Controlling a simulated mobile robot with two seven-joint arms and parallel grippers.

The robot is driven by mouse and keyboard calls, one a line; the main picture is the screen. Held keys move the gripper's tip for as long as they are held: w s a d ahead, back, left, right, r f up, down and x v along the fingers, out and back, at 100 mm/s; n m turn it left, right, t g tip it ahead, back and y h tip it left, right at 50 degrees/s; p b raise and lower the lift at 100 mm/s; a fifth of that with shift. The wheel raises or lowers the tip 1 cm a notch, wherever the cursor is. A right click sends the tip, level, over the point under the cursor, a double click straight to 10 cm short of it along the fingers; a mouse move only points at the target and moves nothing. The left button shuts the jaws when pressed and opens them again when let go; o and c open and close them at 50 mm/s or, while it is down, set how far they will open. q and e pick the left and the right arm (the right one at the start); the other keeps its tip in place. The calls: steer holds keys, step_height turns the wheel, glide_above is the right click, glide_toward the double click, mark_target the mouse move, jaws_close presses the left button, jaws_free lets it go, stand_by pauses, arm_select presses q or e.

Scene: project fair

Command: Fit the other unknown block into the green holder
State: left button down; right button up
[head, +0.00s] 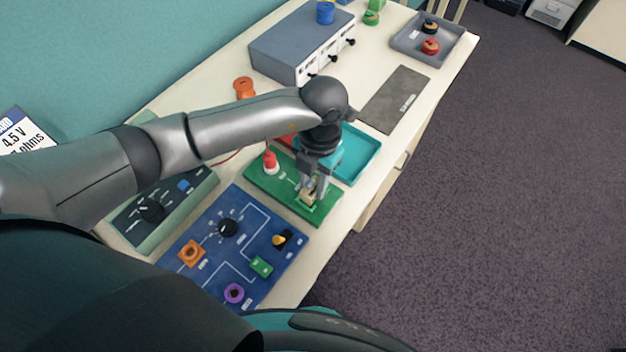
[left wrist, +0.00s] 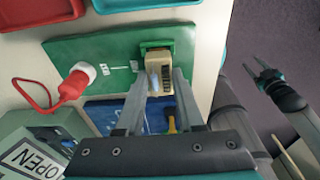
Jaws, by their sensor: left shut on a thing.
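My left gripper (head: 312,188) is shut on a tan block (head: 307,198), right over the near end of the green board (head: 268,190). In the left wrist view the block (left wrist: 160,105) sits between the fingers of my left gripper (left wrist: 162,82), with dark marking on its face. Its far end meets the green holder (left wrist: 157,44), a raised green piece on the board. I cannot tell how deep the block sits in it. My right gripper (left wrist: 258,70) shows at the right of the left wrist view, fingers apart and empty, away from the board.
A red plug (head: 270,160) stands on the green board. A blue board (head: 215,255) with knobs and blocks lies nearby. A teal tray (head: 360,158) is beside the green board. A grey tray (head: 398,38) holds round pieces. A dark plate (head: 395,100) lies flat, clear.

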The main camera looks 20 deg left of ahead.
arm_select(q)
steer(key=shift+f+b, duration=0.55)
steer(key=shift+f, duration=0.15)
stand_by(1.0)
steer(key=shift+c, duration=2.3)
jaws_free()
steer(key=shift+o, duration=0.3)
steer(key=o, duration=0.4)
steer(key=shift+r+p, duration=3.35)
steer(key=shift+r, duration=0.7)
